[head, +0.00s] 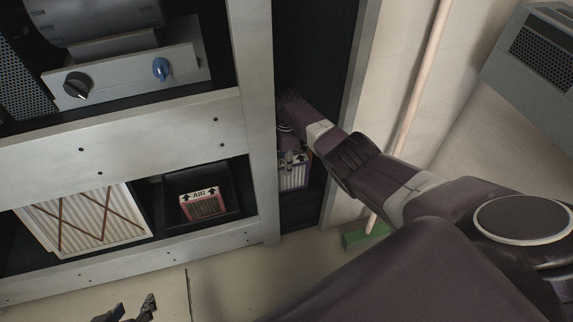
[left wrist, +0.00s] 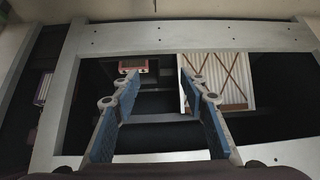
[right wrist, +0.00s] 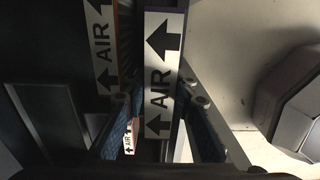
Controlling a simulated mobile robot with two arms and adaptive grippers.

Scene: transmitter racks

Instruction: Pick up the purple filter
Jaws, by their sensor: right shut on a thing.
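The purple filter (head: 295,178) is upright in the dark, narrow bay right of the rack post. In the right wrist view its white AIR label with black arrows (right wrist: 160,85) and thin purple edges fill the space between the fingers. My right gripper (head: 288,160) reaches into the bay and is shut on this filter; it also shows in the right wrist view (right wrist: 160,110). The fingertips are partly hidden in the head view. My left gripper (head: 130,309) is open and empty in front of the rack; both fingers show in the left wrist view (left wrist: 153,92).
A red filter with an AIR label (head: 203,204) sits in a lower rack opening. A large white pleated filter (head: 90,222) stands left of it. Another AIR label with an orange edge (right wrist: 100,45) is beside the held filter. The rack post (head: 258,130) borders the bay closely.

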